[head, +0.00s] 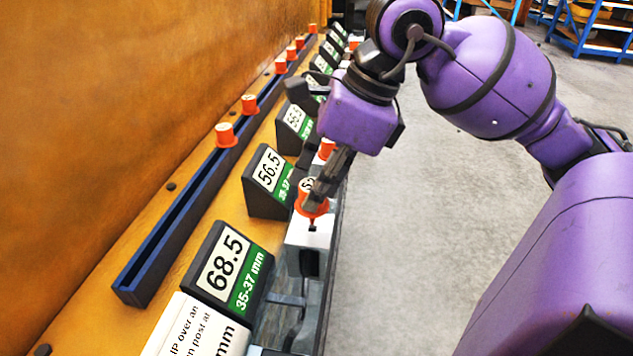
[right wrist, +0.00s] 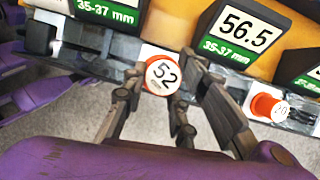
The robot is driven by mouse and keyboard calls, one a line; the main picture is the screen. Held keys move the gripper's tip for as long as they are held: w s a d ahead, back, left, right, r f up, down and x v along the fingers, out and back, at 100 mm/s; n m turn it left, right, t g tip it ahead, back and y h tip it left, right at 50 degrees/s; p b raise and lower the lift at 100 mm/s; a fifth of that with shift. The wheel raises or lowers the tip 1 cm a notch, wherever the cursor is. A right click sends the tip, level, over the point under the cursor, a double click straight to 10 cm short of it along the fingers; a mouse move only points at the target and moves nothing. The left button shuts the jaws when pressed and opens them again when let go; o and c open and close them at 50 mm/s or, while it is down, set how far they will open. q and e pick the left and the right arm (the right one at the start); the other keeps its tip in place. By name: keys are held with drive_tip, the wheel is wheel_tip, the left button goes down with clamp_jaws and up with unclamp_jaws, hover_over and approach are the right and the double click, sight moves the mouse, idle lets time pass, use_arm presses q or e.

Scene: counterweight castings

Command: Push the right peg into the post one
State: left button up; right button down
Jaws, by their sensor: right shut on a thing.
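An orange peg (head: 312,206) with a white top shows in the head view, just above a pale grey block with a dark slot (head: 310,234). The right wrist view shows the peg's top (right wrist: 162,74), marked 52. My right gripper (head: 322,186) is shut on this peg, with dark fingers on either side of it in the right wrist view (right wrist: 164,92). I cannot tell whether the peg's lower end is in the block. Another orange peg (head: 326,149) stands farther along the row; it also shows in the right wrist view (right wrist: 268,106). My left gripper is not in view.
Black signs marked 68.5 (head: 222,265) and 56.5 (head: 268,180) stand beside the row, close to my gripper. A dark blue slotted rail (head: 180,215) holds several orange pegs along the brown wall. Grey floor (head: 415,240) lies open at the right.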

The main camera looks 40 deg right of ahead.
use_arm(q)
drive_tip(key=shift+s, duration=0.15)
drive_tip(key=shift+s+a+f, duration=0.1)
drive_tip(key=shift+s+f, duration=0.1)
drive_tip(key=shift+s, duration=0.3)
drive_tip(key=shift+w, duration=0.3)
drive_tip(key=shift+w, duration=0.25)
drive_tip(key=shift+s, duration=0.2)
use_arm(e)
drive_tip(key=shift+f+b, duration=0.15)
drive_tip(key=shift+b, duration=0.15)
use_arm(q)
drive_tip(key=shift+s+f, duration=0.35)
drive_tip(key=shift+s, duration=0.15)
use_arm(e)
drive_tip(key=shift+f, duration=0.15)
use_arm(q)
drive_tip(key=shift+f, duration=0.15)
use_arm(e)
drive_tip(key=shift+f, duration=0.2)
